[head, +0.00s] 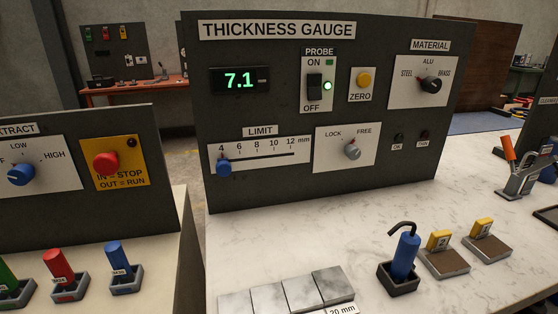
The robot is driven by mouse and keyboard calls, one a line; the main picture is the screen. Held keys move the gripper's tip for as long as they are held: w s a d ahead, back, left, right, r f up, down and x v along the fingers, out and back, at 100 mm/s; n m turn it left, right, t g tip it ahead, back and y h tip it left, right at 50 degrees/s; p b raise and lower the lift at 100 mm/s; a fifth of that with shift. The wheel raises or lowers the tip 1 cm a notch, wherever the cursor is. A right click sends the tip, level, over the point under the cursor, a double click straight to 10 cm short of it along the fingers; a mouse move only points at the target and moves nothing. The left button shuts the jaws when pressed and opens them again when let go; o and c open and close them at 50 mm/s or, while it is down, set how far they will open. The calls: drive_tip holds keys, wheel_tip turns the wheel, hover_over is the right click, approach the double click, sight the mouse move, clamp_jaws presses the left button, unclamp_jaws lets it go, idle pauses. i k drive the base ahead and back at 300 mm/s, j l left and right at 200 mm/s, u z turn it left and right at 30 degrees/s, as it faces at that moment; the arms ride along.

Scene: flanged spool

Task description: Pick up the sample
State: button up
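My gripper is not in view. Nothing in the head view is labelled as the sample, so I cannot tell which thing it is. A row of grey metallic-looking blocks (300,293) stands at the bottom on the pale marbled bench, with a "20 mm" tag at its right end. A blue cylinder with a bent black top (404,256) stands upright in a black holder (400,284). Two yellow blocks sit on brown-topped plates to its right, the nearer one (439,240) and the farther one (483,227).
The thickness gauge panel (285,195) stands behind the bench (330,235) and reads 7.1. An orange-handled clamp (515,180) is at the right. A control panel (60,190) with a red stop button (106,163) is at left, above coloured items in holders. Mid-bench is clear.

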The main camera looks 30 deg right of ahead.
sight(486, 246)
drive_tip(key=k+z, duration=0.15)
drive_tip(key=z, duration=0.35)
drive_tip(key=k+l+z, duration=0.1)
drive_tip(key=z, duration=0.4)
